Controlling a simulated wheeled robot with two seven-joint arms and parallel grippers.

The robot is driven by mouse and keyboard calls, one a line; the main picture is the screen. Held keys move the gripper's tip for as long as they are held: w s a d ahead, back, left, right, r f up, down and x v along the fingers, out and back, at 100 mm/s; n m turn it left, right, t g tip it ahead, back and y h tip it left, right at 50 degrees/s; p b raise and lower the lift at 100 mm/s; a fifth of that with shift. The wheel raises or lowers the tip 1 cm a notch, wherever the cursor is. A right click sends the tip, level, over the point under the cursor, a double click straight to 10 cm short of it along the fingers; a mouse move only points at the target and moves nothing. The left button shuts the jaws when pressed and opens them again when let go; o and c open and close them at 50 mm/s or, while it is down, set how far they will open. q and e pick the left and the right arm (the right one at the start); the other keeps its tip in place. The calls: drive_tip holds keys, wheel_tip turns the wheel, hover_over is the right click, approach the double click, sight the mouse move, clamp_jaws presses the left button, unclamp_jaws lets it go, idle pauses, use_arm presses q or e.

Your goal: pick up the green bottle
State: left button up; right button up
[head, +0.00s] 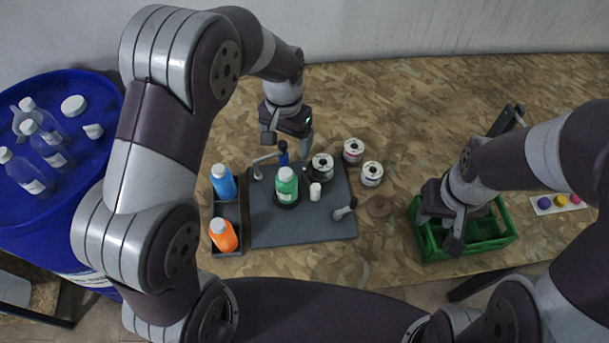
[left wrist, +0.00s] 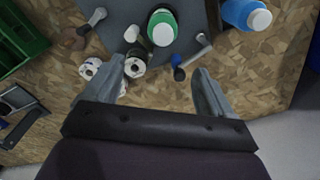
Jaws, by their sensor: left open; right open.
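The green bottle (head: 286,185) with a white cap stands upright on a dark grey mat (head: 325,222) in the head view. It also shows at the top of the left wrist view (left wrist: 162,26), beyond my fingers.
A blue bottle (head: 223,182) and an orange bottle (head: 223,235) stand in a dark tray left of the mat. A blue drum (head: 60,235) holds clear bottles.

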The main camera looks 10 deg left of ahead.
sight(286, 172)
use_arm(q)
drive_tip(key=f, duration=0.1)
drive_tip(key=s+f, duration=0.1)
drive_tip(key=f, duration=0.1)
drive_tip(key=shift+s+a+f, duration=0.15)
drive_tip(key=shift+s+f, duration=0.05)
drive_tip(key=shift+f, duration=0.1)
wheel_tip(286, 172, down, 7)
drive_tip(key=shift+w+a+r+p, duration=0.1)
drive_tip(key=shift+w+a+p, duration=0.05)
drive_tip(key=shift+p, duration=0.95)
drive_tip(key=shift+f, duration=0.55)
drive_tip(key=shift+c, duration=0.9)
clamp_jaws()
use_arm(e)
drive_tip(key=shift+s+a+r, duration=0.1)
drive_tip(key=shift+s+r, duration=0.05)
drive_tip(key=shift+r, duration=0.5)
drive_tip(key=shift+s+r, duration=0.1)
drive_tip(key=shift+r, duration=0.5)
use_arm(q)
drive_tip(key=shift+r, duration=0.1)
